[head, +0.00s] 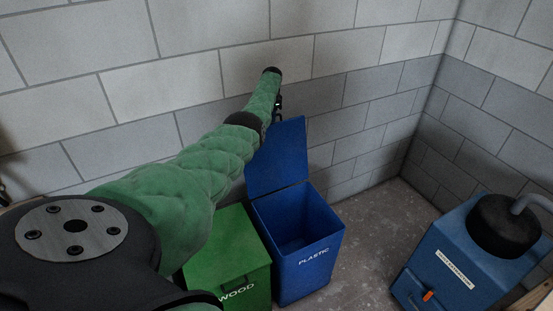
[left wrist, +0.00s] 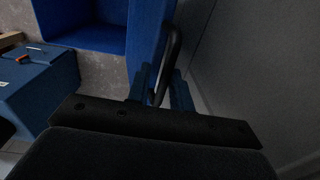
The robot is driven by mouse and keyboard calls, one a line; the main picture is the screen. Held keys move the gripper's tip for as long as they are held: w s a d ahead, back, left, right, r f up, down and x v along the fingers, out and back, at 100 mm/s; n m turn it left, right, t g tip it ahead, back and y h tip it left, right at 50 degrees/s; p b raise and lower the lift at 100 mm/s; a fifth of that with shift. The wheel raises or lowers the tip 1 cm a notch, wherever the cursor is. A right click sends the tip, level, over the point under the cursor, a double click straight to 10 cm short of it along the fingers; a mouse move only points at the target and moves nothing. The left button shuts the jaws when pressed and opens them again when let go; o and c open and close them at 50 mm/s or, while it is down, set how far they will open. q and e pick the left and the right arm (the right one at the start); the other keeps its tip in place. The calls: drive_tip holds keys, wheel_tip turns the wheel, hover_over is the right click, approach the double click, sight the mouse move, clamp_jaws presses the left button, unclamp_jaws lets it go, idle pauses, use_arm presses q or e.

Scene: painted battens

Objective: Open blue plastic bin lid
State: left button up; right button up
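The blue plastic bin (head: 307,268) stands against the wall, marked PLASTIC, with its inside open to view. Its blue lid (head: 277,158) stands raised, nearly upright, at the back of the bin. In the left wrist view the lid (left wrist: 147,28) runs beside a black loop handle (left wrist: 173,45). My left gripper (left wrist: 161,83) has a finger on each side of that handle. I cannot tell whether the fingers press on it. In the head view my green-sleeved left arm reaches to the lid's upper left edge and mostly hides the gripper. My right gripper is not in view.
A green bin (head: 232,262) marked WOOD stands directly left of the blue bin, partly under my left arm. A blue machine (head: 460,262) with a black cap and an orange lever stands at the right. Bare floor (head: 380,225) lies between. Block walls (head: 345,130) close off the back.

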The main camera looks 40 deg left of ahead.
use_arm(q)
drive_tip(key=shift+d+r+p, duration=0.1)
drive_tip(key=shift+r+p, duration=0.2)
drive_tip(key=shift+r, duration=0.6)
drive_tip(key=shift+s+d+r, duration=0.1)
drive_tip(key=shift+r, duration=2.6)
drive_tip(key=shift+f, duration=0.1)
